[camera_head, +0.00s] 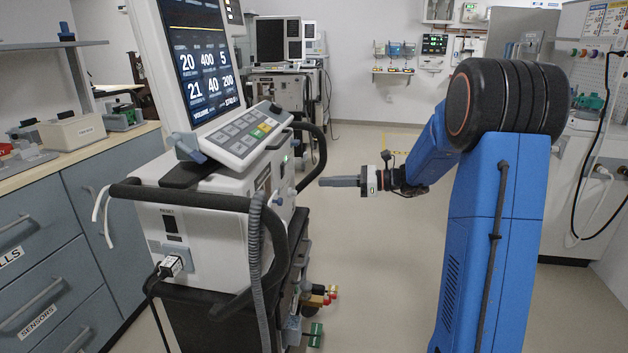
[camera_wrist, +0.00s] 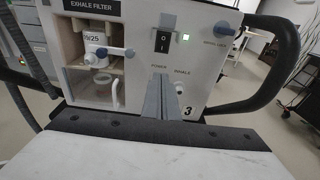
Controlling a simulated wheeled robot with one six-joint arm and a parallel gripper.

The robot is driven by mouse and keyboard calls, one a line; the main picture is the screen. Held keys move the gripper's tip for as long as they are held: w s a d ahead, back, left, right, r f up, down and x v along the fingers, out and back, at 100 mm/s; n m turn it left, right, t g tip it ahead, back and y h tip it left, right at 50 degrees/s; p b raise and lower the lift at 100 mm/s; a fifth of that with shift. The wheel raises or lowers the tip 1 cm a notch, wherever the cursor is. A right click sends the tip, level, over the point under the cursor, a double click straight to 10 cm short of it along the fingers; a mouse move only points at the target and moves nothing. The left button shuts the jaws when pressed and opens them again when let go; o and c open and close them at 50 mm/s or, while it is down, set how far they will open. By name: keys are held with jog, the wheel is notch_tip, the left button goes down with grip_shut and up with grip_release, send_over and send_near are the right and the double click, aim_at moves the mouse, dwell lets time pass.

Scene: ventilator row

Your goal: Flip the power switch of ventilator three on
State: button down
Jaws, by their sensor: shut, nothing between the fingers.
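The ventilator (camera_head: 210,225) stands at the left in the head view, with a lit screen on top. In the wrist view its white panel (camera_wrist: 212,65) carries the number 3. The power switch (camera_wrist: 163,41) is a dark rocker with white marks, above the word POWER. I cannot tell surely which way the rocker is tipped. My gripper (camera_head: 322,181) is shut and empty, pointing at the ventilator's side. In the wrist view its fingers (camera_wrist: 162,82) show below the switch, apart from it. The switch is hidden in the head view.
A black handle bar (camera_wrist: 285,60) curves out at the panel's right. A white valve (camera_wrist: 97,50) sits in the exhale filter bay at the left. A counter with drawers (camera_head: 40,225) stands left of the ventilator. Another ventilator (camera_head: 280,45) stands behind.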

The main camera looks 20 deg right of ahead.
jog(key=shift+s+d+f, duration=0.1)
jog(key=shift+s+d, duration=0.3)
jog(key=shift+d, duration=0.3)
jog(key=shift+s+d+f, duration=0.1)
jog(key=shift+s+d, duration=0.25)
jog(key=shift+d, duration=0.3)
jog(key=s+a+f+n+g+h, duration=0.1)
jog(key=s+a+n+g+h, duration=0.1)
jog(key=s+a+n, duration=0.35)
jog(key=s+a+n+g+h, duration=0.2)
jog(key=s+a, duration=0.1)
jog(key=s, duration=0.6)
jog(key=s+a+f+n+g+h, duration=0.1)
jog(key=s+a+n+g+h, duration=0.2)
jog(key=s, duration=0.4)
jog(key=s+d+f+n+t+h, duration=0.1)
jog(key=s+d+n+t+h, duration=0.1)
jog(key=s+n, duration=0.4)
jog(key=s+d+f+n+t+h, duration=0.2)
jog(key=s+d+n+h, duration=0.2)
jog(key=s, duration=0.9)
jog(key=n+h, duration=0.1)
jog(key=n, duration=0.2)
jog(key=shift+d+f+h, duration=0.15)
jog(key=shift+f+h, duration=0.1)
jog(key=shift+h, duration=0.05)
jog(key=c, duration=2.5)
grip_release()
